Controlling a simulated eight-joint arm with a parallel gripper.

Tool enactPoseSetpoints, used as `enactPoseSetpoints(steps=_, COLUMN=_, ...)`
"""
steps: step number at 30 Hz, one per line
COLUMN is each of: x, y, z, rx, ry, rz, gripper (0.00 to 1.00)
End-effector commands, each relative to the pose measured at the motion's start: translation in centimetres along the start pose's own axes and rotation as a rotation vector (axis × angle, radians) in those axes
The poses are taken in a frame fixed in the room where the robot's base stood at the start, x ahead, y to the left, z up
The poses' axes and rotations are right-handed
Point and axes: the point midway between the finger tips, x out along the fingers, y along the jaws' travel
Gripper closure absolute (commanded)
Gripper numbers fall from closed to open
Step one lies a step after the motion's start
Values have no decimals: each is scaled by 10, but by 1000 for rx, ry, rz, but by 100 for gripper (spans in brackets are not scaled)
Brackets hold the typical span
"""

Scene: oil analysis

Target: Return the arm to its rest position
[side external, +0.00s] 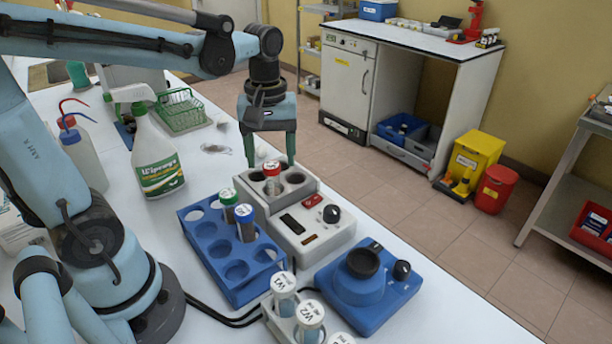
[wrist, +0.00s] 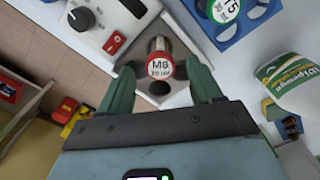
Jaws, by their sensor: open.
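My gripper (side external: 270,158) hangs above the back end of the grey-white heating device (side external: 318,242), with its two green fingers spread and nothing held between them. A red-capped tube (side external: 271,172) stands in one well of that device, just below the fingertips. In the wrist view, the tube's cap (wrist: 160,66) reads "M6" and lies between the open fingers (wrist: 163,80). The fingers look clear of the tube, though the exact gap is hard to judge.
A blue rack (side external: 237,250) with two tubes stands left of the device. A blue mixer (side external: 368,287) and a tube holder (side external: 298,317) are in front. A spray bottle (side external: 155,150), wash bottle (side external: 84,155) and green basket (side external: 180,112) stand at left. Free space lies above the table.

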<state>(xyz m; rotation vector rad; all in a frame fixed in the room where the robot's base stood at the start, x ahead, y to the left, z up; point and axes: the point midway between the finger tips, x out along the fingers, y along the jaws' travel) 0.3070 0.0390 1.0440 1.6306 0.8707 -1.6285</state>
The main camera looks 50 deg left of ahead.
Motion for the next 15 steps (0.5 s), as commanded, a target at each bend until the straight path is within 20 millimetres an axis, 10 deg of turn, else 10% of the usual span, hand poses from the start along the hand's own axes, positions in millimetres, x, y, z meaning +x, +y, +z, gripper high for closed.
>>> enactPoseSetpoints(steps=15, x=-66, y=0, z=0, rx=0, ry=0, rz=0, gripper=36)
